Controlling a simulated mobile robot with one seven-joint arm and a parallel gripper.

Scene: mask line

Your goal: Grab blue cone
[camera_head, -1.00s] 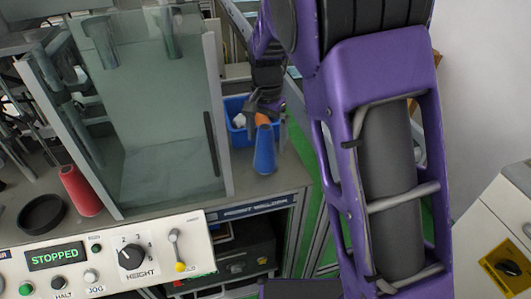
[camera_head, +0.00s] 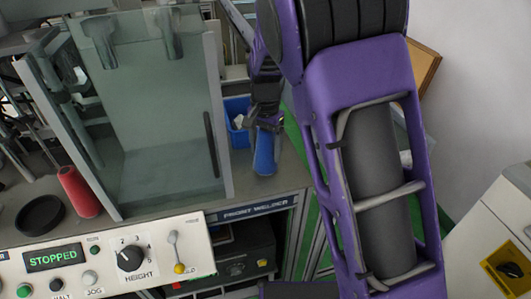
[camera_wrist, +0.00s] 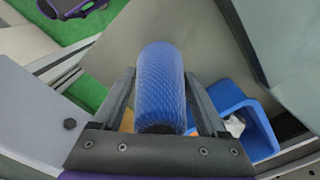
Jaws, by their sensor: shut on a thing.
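The blue cone (camera_head: 265,155) stands upright on the right end of the metal worktop, beside the glass-walled enclosure. My gripper (camera_head: 267,121) is over its top, with the fingers down around it. In the wrist view the textured blue cone (camera_wrist: 161,88) sits between the two fingers of my gripper (camera_wrist: 161,100), which are shut on it. The cone's top is partly hidden by the gripper in the head view.
A blue bin (camera_head: 236,120) with white scraps stands just behind the cone. The glass enclosure (camera_head: 165,140) is close on the left. A control panel (camera_head: 105,258) reads STOPPED.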

